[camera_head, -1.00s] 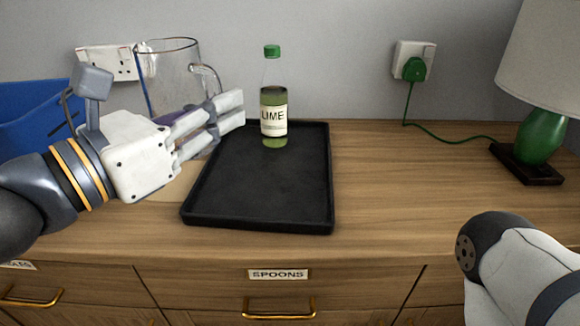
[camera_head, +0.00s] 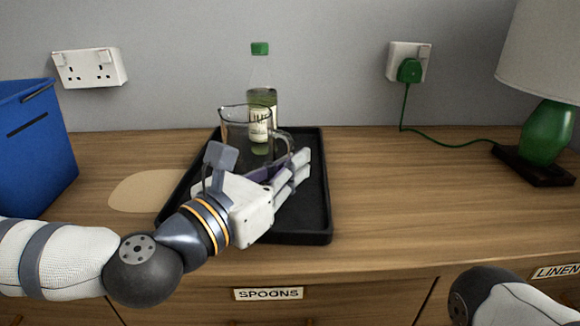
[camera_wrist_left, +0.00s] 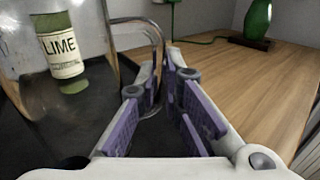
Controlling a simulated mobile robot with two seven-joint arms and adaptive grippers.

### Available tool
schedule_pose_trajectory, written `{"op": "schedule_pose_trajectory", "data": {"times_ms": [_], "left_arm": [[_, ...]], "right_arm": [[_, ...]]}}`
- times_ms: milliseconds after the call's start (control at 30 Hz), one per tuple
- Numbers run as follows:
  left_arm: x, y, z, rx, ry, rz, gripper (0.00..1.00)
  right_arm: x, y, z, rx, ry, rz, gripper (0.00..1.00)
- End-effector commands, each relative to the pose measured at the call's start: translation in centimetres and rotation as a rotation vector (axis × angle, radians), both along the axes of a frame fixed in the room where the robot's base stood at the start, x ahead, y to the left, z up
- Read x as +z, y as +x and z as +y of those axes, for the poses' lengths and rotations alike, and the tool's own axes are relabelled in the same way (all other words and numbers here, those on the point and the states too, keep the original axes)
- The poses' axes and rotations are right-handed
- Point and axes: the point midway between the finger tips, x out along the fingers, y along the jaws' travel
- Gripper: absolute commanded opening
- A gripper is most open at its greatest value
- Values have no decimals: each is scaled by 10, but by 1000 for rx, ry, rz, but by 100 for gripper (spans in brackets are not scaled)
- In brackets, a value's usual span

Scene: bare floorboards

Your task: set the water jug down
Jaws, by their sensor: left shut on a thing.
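The clear glass water jug (camera_head: 236,138) stands upright over the left-middle of the black tray (camera_head: 312,215), in front of the lime bottle (camera_head: 261,75). In the wrist view the jug (camera_wrist_left: 95,22) fills the left side, with the bottle showing through it. My left gripper (camera_head: 298,167) is shut on the jug's handle (camera_wrist_left: 157,42), with the purple finger pads around it. The hand hides the jug's base, and I cannot tell whether it touches the tray. My right arm shows at the lower right, its gripper out of view.
A blue bin (camera_head: 35,150) stands at the left of the wooden counter (camera_head: 410,200). A pale round patch (camera_head: 145,192) lies left of the tray. A green lamp (camera_head: 545,135) stands at the right, its cord running to a wall plug (camera_head: 409,70). The counter right of the tray is clear.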

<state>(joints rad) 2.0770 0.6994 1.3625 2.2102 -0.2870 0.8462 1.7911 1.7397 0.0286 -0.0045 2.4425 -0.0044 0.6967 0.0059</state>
Motion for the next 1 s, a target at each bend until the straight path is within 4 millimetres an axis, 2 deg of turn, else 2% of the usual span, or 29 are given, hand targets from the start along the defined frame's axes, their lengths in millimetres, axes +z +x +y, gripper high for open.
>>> {"op": "schedule_pose_trajectory", "data": {"times_ms": [200,233,300,567,667,767,1000], "left_arm": [[-4,0,0,0,-1,-1,0],[-5,0,0,0,0,1,12],[-4,0,0,0,1,1,28],[-3,0,0,0,0,0,28],[3,0,0,0,0,-3,28],[0,-10,9,1,0,1,28],[2,-52,44,3,0,2,28]], "right_arm": [[-3,-2,0,0,0,6,78],[-3,-2,0,0,0,5,78],[-2,-1,0,0,0,4,78],[-2,-1,0,0,0,4,78],[1,1,0,0,0,-3,78],[0,0,0,0,0,0,78],[2,1,0,0,0,-3,78]]}}
